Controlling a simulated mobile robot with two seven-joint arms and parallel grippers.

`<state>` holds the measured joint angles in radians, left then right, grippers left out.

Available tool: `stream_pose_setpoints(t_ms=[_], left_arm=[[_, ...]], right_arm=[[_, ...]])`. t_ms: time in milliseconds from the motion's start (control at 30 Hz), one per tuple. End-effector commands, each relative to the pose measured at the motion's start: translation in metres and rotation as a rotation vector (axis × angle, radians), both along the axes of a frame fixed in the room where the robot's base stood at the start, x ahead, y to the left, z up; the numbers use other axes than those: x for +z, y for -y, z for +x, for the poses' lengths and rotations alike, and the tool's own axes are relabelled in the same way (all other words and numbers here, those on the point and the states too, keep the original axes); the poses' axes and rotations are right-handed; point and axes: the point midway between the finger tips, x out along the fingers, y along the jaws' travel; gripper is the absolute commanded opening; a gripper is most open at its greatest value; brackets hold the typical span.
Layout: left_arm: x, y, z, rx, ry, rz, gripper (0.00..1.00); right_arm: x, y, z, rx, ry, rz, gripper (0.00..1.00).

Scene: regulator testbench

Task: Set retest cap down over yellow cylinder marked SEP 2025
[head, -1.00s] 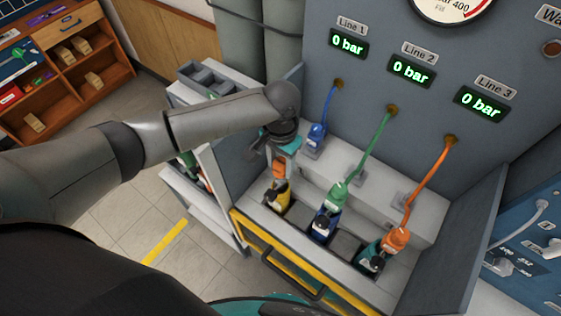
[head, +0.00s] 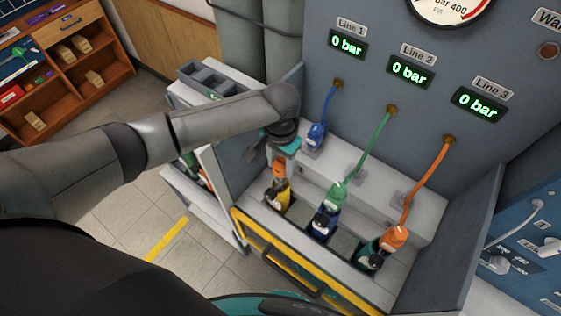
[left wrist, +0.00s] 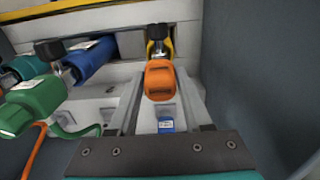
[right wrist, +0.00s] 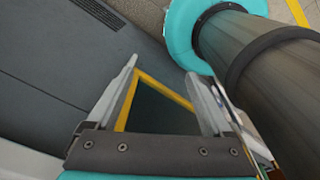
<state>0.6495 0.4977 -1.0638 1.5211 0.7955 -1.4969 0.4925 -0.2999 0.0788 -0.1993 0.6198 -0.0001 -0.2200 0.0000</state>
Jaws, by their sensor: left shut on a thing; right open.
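My left gripper (head: 280,160) is shut on an orange cap (head: 279,167), also seen between its fingers in the left wrist view (left wrist: 160,82). It holds the cap close above a yellow cylinder (head: 282,195) with a black valve top, standing in the leftmost bench slot. In the left wrist view the yellow cylinder (left wrist: 153,32) shows partly behind the cap. I cannot tell whether cap and cylinder touch, and the cylinder's date is unreadable. My right gripper (right wrist: 161,72) is open and empty in the right wrist view, over a yellow-edged dark panel.
A blue cylinder (head: 322,222) with a green connector and a teal cylinder (head: 371,255) with an orange connector stand in the slots to the right. A blue connector (head: 316,135) rests on the ledge behind. Grey side walls (head: 239,145) flank the bench. Line displays read 0 bar.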

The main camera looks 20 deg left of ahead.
Motion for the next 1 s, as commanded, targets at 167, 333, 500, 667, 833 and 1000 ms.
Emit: stream_pose_setpoints(t_ms=[167, 333, 500, 667, 833, 1000], left_arm=[[-0.003, 0.0, 0.0, 0.0, 0.0, 0.0, 0.0], [-0.006, 0.0, 0.0, 0.0, 0.0, 0.0, 0.0], [-0.008, 0.0, 0.0, 0.0, 0.0, 0.0, 0.0], [-0.011, 0.0, 0.0, 0.0, 0.0, 0.0, 0.0], [-0.014, 0.0, 0.0, 0.0, 0.0, 0.0, 0.0], [-0.017, 0.0, 0.0, 0.0, 0.0, 0.0, 0.0]], right_arm=[[-0.001, 0.0, 0.0, 0.0, 0.0, 0.0, 0.85], [-0.002, 0.0, 0.0, 0.001, 0.0, 0.0, 0.85], [-0.003, 0.0, 0.0, 0.001, 0.0, 0.0, 0.85], [-0.004, 0.0, 0.0, 0.001, -0.001, 0.0, 0.85], [-0.005, 0.0, 0.0, 0.001, -0.001, 0.0, 0.85], [-0.006, 0.0, 0.0, 0.001, -0.001, 0.0, 0.85]])
